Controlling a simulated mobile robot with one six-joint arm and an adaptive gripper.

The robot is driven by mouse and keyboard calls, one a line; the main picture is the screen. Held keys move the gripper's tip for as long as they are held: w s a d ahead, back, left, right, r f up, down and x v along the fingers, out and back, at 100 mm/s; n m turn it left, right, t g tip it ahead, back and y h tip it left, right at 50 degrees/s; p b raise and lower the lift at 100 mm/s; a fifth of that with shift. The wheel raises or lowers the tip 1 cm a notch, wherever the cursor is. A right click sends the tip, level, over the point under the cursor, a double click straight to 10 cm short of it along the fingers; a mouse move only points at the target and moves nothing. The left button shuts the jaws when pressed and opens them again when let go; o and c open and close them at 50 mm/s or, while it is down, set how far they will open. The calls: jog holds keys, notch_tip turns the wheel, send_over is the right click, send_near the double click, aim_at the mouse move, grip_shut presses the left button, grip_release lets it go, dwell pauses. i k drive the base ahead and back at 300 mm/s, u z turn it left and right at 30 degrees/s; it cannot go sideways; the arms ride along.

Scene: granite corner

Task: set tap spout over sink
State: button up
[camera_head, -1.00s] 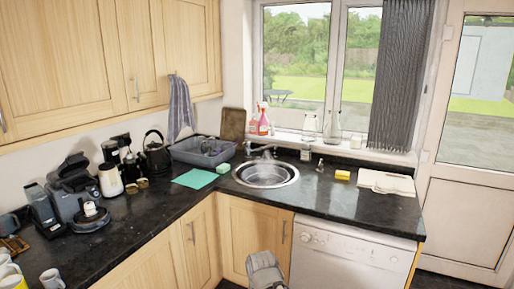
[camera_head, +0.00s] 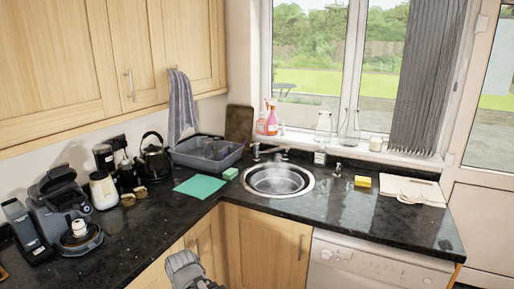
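The round steel sink (camera_head: 278,181) is set into the black granite worktop in the corner below the window. The small metal tap (camera_head: 270,151) stands at the sink's back rim, towards its left side. A low, roughly level metal part runs along the back rim; at this size I cannot tell exactly where the spout's end points. A grey part of my arm, which looks like my gripper (camera_head: 186,270), shows at the bottom edge in front of the cupboards. It is well short of the tap and sink, and its fingers cannot be made out.
A grey dish basin (camera_head: 207,153), green cloth (camera_head: 200,187) and green sponge (camera_head: 230,174) lie left of the sink. A soap bottle (camera_head: 320,157), yellow sponge (camera_head: 362,181) and folded cloth (camera_head: 413,190) are right. Spray bottles (camera_head: 270,120) stand on the sill. The front worktop is clear.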

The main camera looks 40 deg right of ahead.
aim_at(256, 155)
jog(key=z, duration=0.05)
jog(key=i, duration=0.65)
jog(key=z, duration=0.7)
jog(key=i, duration=0.75)
jog(key=z, duration=0.6)
jog(key=k, duration=0.9)
jog(key=z, duration=0.2)
jog(key=i, duration=0.3)
jog(key=u, duration=0.05)
